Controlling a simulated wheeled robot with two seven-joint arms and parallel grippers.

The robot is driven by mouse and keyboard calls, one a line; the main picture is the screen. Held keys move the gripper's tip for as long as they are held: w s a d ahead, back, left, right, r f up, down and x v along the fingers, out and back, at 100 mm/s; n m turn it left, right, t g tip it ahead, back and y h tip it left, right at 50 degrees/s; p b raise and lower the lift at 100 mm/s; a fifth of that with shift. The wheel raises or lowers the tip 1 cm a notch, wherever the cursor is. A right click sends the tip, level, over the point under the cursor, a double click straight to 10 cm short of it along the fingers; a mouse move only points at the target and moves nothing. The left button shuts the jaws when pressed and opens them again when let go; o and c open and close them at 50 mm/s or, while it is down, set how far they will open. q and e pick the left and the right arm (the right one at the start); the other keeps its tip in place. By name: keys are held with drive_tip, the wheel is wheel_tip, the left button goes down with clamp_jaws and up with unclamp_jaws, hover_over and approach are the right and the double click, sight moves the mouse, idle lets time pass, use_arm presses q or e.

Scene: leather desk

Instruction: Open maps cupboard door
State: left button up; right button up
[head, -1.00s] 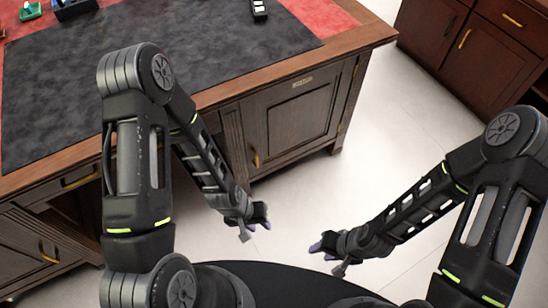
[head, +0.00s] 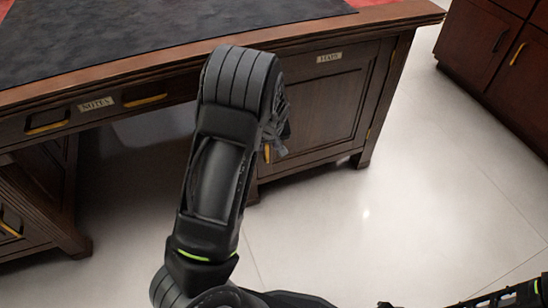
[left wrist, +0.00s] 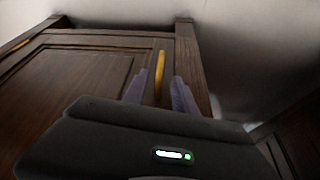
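The maps cupboard door (head: 318,105) is a dark wood panel at the right of the desk, shut, under a small MAPS label (head: 329,58). Its upright brass handle (head: 267,152) is at the door's left edge, partly behind my left arm. In the left wrist view the handle (left wrist: 159,74) stands between the two purple-grey fingers of my left gripper (left wrist: 158,92), which are open with a gap on each side. In the head view my arm hides most of this gripper. My right arm shows only at the bottom right edge, its gripper cut off or unclear.
The desk's leather top (head: 170,35) lies above the door. A NOTES drawer (head: 96,104) with brass pulls is at the left. A reddish-brown cabinet (head: 497,60) stands at the far right. The pale floor (head: 400,190) before the door is clear.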

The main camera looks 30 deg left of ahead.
sight(267, 151)
use_arm(q)
drive_tip(key=b+x, duration=0.3)
drive_tip(key=x, duration=0.5)
drive_tip(key=shift+s+d, duration=0.1)
drive_tip(key=shift+c, duration=0.2)
clamp_jaws()
idle(1.2)
